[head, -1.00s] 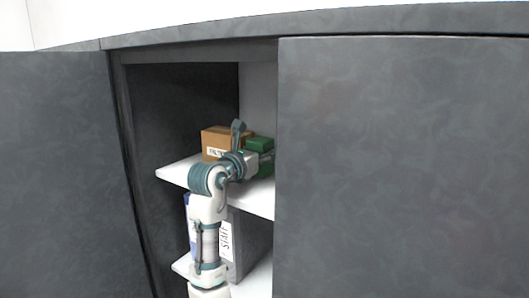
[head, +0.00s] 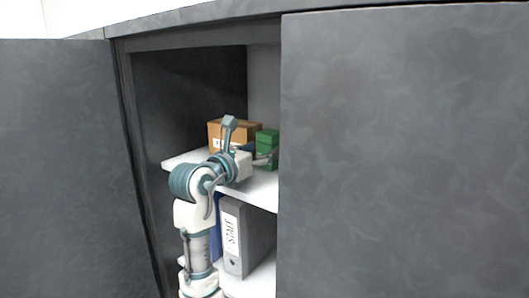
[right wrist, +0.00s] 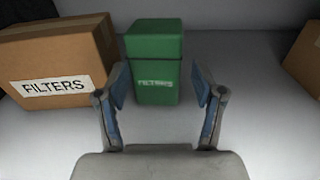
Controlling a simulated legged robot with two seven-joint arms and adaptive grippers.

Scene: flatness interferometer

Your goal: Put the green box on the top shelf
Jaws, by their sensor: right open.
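The green box (head: 267,149) stands upright on the upper white shelf (head: 262,190) in the head view, partly cut off by the grey door on the right. In the right wrist view the green box (right wrist: 154,62) stands straight ahead, beyond the fingertips, with "FILTERS" on its front. My right gripper (right wrist: 161,88) is open and empty, its two blue-padded fingers apart with a gap to the box. In the head view my right gripper (head: 262,158) is beside the box, partly hidden by my wrist. My left gripper is not in view.
A cardboard box labelled FILTERS (right wrist: 62,62) is left of the green box. Another cardboard box (right wrist: 308,58) is at the right edge. Binders (head: 246,238) stand on the lower shelf. The cabinet's right door (head: 400,150) borders the opening.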

